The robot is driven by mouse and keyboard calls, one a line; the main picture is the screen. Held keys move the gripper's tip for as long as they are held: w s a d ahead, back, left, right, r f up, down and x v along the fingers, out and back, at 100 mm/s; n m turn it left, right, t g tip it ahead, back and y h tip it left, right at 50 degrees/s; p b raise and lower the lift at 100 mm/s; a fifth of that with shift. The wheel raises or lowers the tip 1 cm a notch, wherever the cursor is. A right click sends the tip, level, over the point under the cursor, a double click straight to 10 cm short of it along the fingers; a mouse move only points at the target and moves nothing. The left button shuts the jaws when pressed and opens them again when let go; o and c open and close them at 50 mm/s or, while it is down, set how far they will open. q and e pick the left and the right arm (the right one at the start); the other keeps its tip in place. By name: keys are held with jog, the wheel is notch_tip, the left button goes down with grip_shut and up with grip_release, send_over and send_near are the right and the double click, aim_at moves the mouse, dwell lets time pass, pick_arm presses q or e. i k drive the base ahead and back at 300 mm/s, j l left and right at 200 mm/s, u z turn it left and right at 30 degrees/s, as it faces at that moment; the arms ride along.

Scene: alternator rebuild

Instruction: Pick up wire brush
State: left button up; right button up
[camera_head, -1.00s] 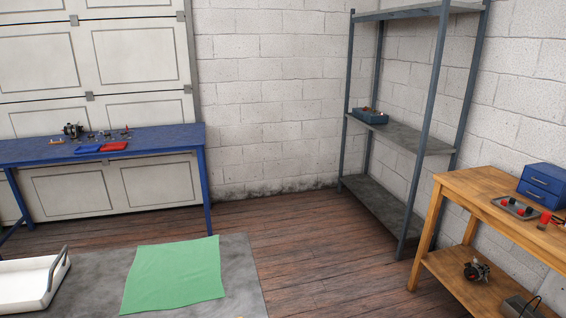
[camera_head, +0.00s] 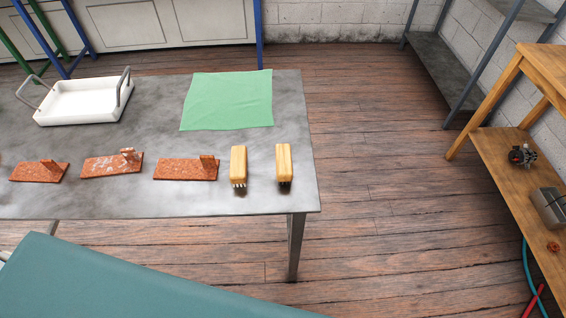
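The left wire brush (camera_head: 238,165) and the right wire brush (camera_head: 284,162) lie side by side with a small gap. Their bristles show at the near ends. I cannot tell whether both are wire brushes. Neither of my grippers is in view.
Several rust-red plates with upright tabs, one of them here (camera_head: 187,169), lie left of the brushes. A green cloth (camera_head: 228,100) and a white tray (camera_head: 82,102) with grey handles lie farther back. A teal surface (camera_head: 120,285) is in front. A wooden bench (camera_head: 510,170) stands right; floor between is clear.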

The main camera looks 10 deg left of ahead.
aim_at(284, 172)
jog(key=l+u, duration=0.4)
jog(key=l, duration=0.3)
jog(key=l+u, duration=0.4)
jog(key=l, duration=0.25)
jog(key=k+l+u, duration=0.15)
jog(key=l+u, duration=0.25)
jog(key=l, duration=0.25)
